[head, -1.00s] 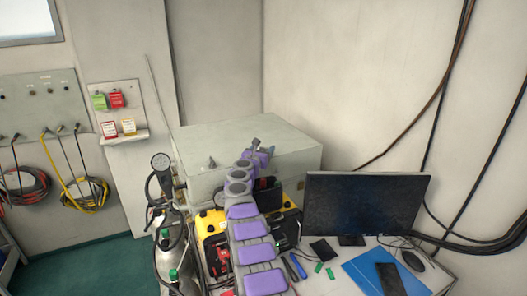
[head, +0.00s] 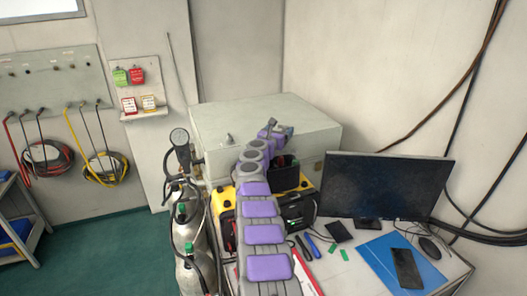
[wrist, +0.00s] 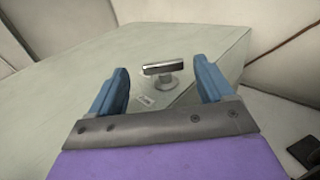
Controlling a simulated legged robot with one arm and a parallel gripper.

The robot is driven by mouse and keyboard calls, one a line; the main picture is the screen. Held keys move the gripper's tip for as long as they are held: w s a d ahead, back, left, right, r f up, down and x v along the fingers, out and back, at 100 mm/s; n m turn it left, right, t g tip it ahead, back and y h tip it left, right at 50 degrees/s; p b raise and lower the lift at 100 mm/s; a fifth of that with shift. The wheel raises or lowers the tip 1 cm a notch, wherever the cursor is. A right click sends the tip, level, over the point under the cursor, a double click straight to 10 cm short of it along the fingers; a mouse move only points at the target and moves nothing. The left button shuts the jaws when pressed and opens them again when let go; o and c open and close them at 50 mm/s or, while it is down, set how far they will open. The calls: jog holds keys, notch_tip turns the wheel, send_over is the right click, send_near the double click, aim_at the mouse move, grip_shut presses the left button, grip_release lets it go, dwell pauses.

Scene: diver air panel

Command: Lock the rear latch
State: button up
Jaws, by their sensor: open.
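A latch with a dark-topped metal crossbar on a short round post (wrist: 166,71) stands on the pale box in the wrist view. Its bar lies roughly crosswise between my open blue fingers, with a gap on each side. My gripper (wrist: 161,75) is empty; I cannot tell how far it is from the latch in depth. In the head view, my gripper (head: 278,128) is over the pale box (head: 235,115), and my arm hides part of the box's front. Another small latch-like knob (head: 230,139) shows left of my arm.
A monitor (head: 385,185) stands right of the box on a desk with a blue folder (head: 380,258). Gas cylinders (head: 188,265) stand left of my arm. A yellow case (head: 223,200) lies below my arm.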

jog(key=b+v, duration=0.1)
jog(key=v, duration=0.5)
jog(key=shift+s+a+f, duration=0.1)
jog(key=shift+a+f, duration=0.05)
jog(key=shift+a, duration=0.1)
jog(key=shift+b+v, duration=0.65)
jog(key=shift+v, duration=1.5)
jog(key=shift+s+a+f+b, duration=0.2)
jog(key=shift+s+a+b, duration=0.05)
jog(key=shift+s+b, duration=0.35)
jog(key=shift+s+a+f+b, duration=0.2)
jog(key=shift+s+b, duration=0.25)
jog(key=shift+b, duration=0.25)
jog(key=shift+s+a+r+b, duration=0.45)
jog(key=shift+s+b, duration=0.2)
jog(key=shift+b, duration=0.4)
